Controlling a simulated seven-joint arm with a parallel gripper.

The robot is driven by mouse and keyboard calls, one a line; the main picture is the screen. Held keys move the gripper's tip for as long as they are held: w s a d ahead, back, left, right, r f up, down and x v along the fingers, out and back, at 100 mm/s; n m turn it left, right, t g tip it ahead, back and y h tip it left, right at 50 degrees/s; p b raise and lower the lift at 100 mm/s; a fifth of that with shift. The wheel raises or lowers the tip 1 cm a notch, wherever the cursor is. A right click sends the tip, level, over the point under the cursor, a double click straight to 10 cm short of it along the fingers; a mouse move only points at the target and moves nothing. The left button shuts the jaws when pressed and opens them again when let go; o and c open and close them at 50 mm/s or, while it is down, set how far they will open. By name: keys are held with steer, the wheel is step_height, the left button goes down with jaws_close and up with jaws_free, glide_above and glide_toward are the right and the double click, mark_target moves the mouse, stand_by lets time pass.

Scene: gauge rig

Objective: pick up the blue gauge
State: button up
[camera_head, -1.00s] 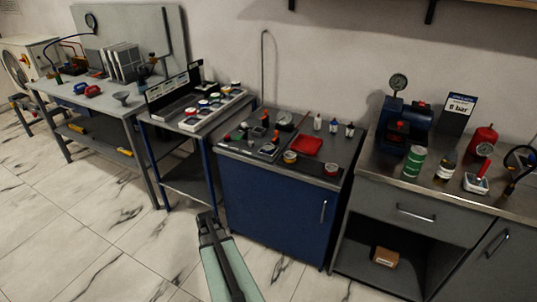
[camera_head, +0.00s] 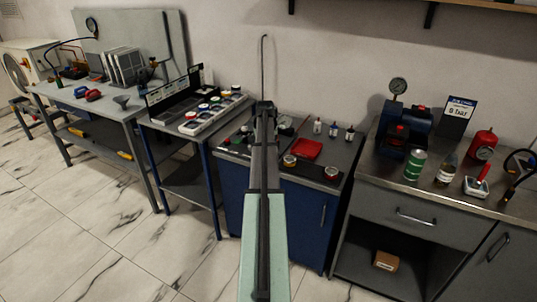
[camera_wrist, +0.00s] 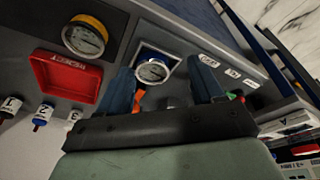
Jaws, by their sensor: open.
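The blue gauge (camera_wrist: 152,71) shows in the wrist view with a pale round dial and a bluish rim, sitting in a light-edged square on the grey bench top. My gripper (camera_wrist: 160,66) is open, its two dark blue fingers apart, with the gauge framed between and beyond their tips. I cannot tell how far the tips are from it. In the head view my gripper (camera_head: 264,108) reaches over the blue cabinet's top, and my arm hides the gauge there.
A yellow-rimmed gauge (camera_wrist: 85,37) and a red tray (camera_wrist: 68,77) lie to the left in the wrist view. Several numbered bottles (camera_wrist: 43,115) stand beyond the tray. Small labels (camera_wrist: 209,60) lie to the right.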

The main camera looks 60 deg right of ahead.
steer(key=w+d+r+n, duration=0.3)
steer(key=d+r+n, duration=0.2)
steer(key=d+r, duration=0.3)
steer(key=f+n, duration=0.2)
steer(key=f, duration=0.1)
steer(key=a+f+n+y, duration=0.1)
steer(key=f+n, duration=0.2)
steer(key=f+n+g+y, duration=0.1)
steer(key=f+n, duration=0.1)
steer(key=shift+s+a+f+n, duration=0.4)
steer(key=shift+s+d+f, duration=0.15)
steer(key=shift+f, duration=2.45)
steer(key=c, duration=0.9)
